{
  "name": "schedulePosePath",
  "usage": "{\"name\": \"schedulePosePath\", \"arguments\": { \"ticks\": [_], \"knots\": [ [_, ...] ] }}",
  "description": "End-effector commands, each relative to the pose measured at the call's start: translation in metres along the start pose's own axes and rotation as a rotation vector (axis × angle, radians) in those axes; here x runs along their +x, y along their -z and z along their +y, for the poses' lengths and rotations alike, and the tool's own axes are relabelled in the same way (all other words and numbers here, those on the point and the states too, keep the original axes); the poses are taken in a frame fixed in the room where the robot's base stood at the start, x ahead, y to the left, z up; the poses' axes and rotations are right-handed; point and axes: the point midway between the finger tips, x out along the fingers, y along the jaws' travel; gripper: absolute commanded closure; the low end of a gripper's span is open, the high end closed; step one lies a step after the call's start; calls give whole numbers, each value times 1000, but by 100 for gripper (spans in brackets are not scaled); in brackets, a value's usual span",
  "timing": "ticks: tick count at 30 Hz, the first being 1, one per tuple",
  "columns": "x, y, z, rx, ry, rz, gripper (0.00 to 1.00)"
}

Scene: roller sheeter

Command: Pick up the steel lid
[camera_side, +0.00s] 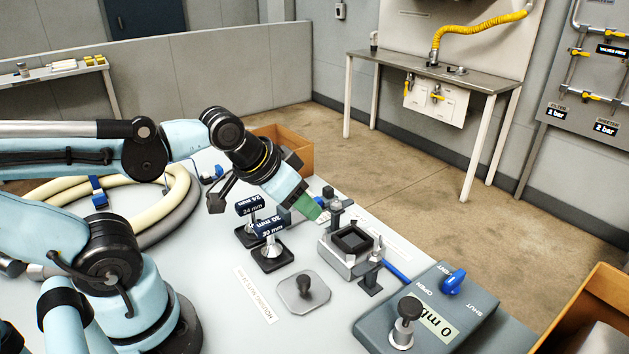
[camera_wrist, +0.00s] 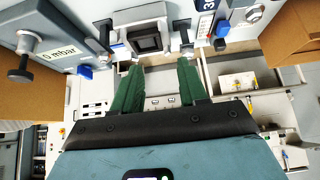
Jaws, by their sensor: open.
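The steel lid (camera_side: 303,292) is a flat grey plate with cut corners and a dark knob on top. It lies on the pale table in the side view, in front of the square metal chamber (camera_side: 351,241). I cannot make out the lid in the wrist view. My gripper (camera_side: 308,207) is above the table, behind the lid and near the chamber, tilted down to the right. In the wrist view its green fingers (camera_wrist: 156,80) are apart with nothing between them. The gripper is clear of the lid.
Two dark blocks marked 24 mm (camera_side: 250,206) and 30 mm (camera_side: 270,227) stand on posts behind the lid. A grey valve box (camera_side: 427,310) with knobs is to its right. Clamps flank the chamber. Cardboard boxes (camera_side: 285,150) and a coiled hose (camera_side: 180,205) are near the table edges.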

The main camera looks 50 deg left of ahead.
Motion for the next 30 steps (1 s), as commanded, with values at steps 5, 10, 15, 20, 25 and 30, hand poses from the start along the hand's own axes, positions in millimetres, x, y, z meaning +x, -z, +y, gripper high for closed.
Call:
{"name": "schedulePosePath", "arguments": {
  "ticks": [5, 10, 15, 20, 25, 30],
  "knots": [
    [0, 0, 0, 0, 0, 0, 57],
    [0, 0, 0, 0, 0, 0, 57],
    [0, 0, 0, 0, 0, 0, 43],
    [0, 0, 0, 0, 0, 0, 43],
    [0, -1, 5, -54, -7, -48, 43],
    [-4, -6, 22, -285, 7, -252, 43]
  ]
}}
